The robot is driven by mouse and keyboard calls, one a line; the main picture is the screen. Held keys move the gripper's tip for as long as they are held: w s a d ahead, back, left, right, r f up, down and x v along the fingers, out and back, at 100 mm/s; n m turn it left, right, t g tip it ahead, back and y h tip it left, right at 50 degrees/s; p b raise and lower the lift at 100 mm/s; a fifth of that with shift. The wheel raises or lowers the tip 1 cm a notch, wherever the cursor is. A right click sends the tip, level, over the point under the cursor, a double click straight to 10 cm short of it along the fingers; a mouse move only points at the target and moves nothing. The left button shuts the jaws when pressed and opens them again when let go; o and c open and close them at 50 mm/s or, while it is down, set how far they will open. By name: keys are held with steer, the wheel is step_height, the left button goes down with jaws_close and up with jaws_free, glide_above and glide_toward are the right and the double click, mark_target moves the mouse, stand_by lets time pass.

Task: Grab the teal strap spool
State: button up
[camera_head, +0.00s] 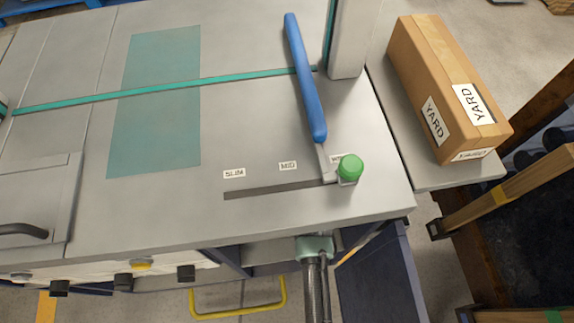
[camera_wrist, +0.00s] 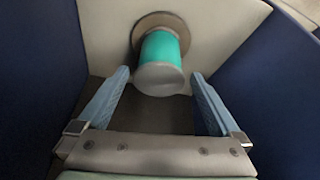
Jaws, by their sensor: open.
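The teal strap spool (camera_wrist: 160,50) shows in the wrist view, at the top middle. It has a teal winding, a grey rounded near end and a brown disc (camera_wrist: 138,27) behind it. My gripper (camera_wrist: 163,82) is open, with one blue-grey finger to the left and one to the right of the spool's near end. I cannot tell how far the fingertips reach along it. Nothing is held. In the head view the spool is hidden, and my arm reaches in below the machine table's front edge.
Dark blue panels (camera_wrist: 38,60) stand close on both sides of my gripper. Above in the head view are the grey machine table (camera_head: 255,130), a blue-handled lever (camera_head: 305,80) and a green knob (camera_head: 350,167). A cardboard box (camera_head: 440,80) sits on a side shelf.

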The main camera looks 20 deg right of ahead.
steer(key=b+x, duration=0.1)
steer(key=x, duration=0.1)
steer(key=b+x, duration=0.1)
steer(key=x, duration=0.2)
steer(key=shift+w, duration=0.4)
steer(key=c, duration=1.4)
steer(key=shift+o, duration=0.2)
steer(key=shift+r, duration=0.15)
